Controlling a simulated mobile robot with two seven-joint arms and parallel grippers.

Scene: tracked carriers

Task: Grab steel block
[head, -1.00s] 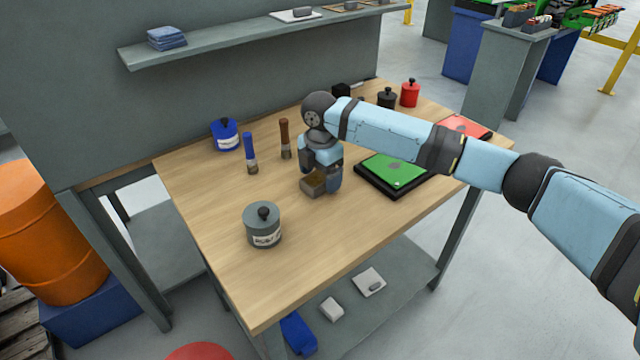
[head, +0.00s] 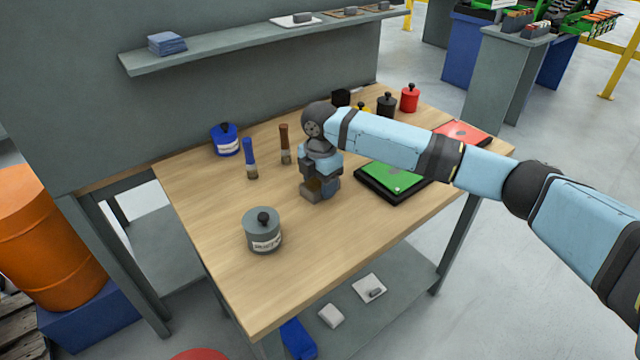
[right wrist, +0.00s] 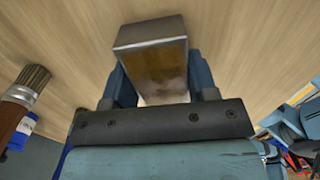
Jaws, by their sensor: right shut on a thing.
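The steel block (head: 311,190) is a small grey-brown box on the wooden table, in the middle of the head view. My right gripper (head: 322,187) comes down over it from above and is shut on it. In the right wrist view the block (right wrist: 152,62) shows a bare metal edge and a brownish, stained face, between the blue fingers of the gripper (right wrist: 160,85). I cannot tell whether the block touches the table. My left gripper is not in view.
A grey lidded pot (head: 262,232) stands in front left of the block. Two brushes, blue-handled (head: 249,158) and brown-handled (head: 285,145), stand behind left. A green panel in a black tray (head: 392,180) lies to the right. The table's front (head: 300,250) is clear.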

